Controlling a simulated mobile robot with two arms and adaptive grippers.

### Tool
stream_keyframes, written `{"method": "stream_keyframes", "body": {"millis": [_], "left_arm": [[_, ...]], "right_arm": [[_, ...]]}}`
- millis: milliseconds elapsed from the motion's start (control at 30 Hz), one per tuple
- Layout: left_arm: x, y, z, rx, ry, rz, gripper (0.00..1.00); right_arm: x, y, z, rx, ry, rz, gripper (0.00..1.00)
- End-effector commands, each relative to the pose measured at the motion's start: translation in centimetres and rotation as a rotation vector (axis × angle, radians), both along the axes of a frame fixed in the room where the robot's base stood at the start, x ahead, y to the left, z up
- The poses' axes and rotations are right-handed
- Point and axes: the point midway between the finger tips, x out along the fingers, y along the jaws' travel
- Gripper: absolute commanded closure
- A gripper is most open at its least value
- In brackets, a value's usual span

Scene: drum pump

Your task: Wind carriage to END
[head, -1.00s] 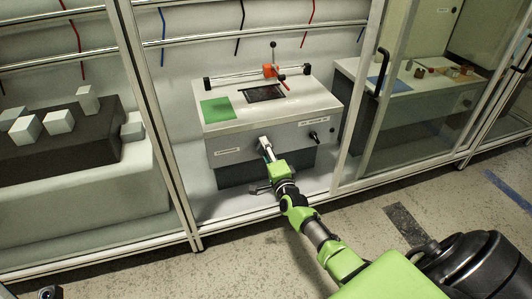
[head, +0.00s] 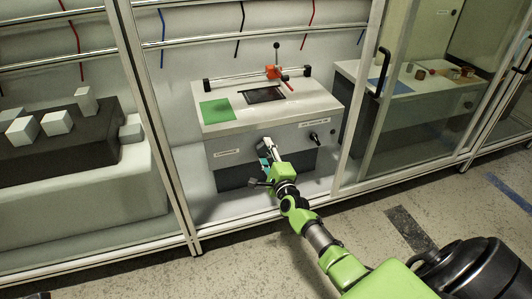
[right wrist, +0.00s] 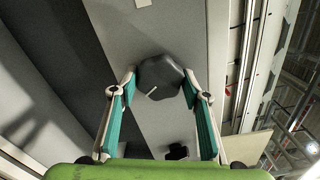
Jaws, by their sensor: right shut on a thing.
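The orange-red carriage (head: 273,72), with an upright black lever, sits on the rail (head: 240,78) at the back of the bench, right of the rail's middle and short of its right end block (head: 307,70). The knob is hidden behind the gripper in the head view. My left gripper is not in view.
A green pad (head: 217,110) and a dark plate (head: 264,95) lie on the bench top. A second black knob (head: 315,138) sits on the front panel's right side. Cabinet frame posts (head: 165,150) stand left and right of the bay. Red, blue and black cords hang behind.

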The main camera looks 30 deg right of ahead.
Motion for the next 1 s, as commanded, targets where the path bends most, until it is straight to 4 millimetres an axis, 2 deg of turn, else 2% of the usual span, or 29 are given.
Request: {"method": "stream_keyframes", "body": {"millis": [200, 233, 300, 600, 733, 867, 1000], "left_arm": [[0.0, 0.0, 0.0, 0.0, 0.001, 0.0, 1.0], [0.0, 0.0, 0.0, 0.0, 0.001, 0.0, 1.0], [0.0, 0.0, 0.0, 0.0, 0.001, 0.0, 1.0], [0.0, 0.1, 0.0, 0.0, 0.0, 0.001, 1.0], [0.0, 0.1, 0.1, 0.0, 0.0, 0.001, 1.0], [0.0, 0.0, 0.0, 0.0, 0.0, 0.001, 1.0], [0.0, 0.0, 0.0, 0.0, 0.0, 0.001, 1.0]], "right_arm": [[-0.1, 0.1, -0.2, 0.001, 0.004, 0.001, 0.79], [-0.1, 0.1, -0.2, 0.001, 0.004, 0.001, 0.52], [0.0, 0.1, -0.2, 0.0, 0.003, 0.001, 0.4], [0.0, 0.0, -0.1, -0.001, 0.001, 0.0, 0.4], [-0.6, 0.2, -0.1, 0.0, 0.001, 0.0, 0.4], [-2.3, 0.7, -0.2, 0.002, 0.003, 0.001, 0.4], [-5.2, 1.4, -0.2, 0.001, 0.004, -0.001, 0.4]]}}
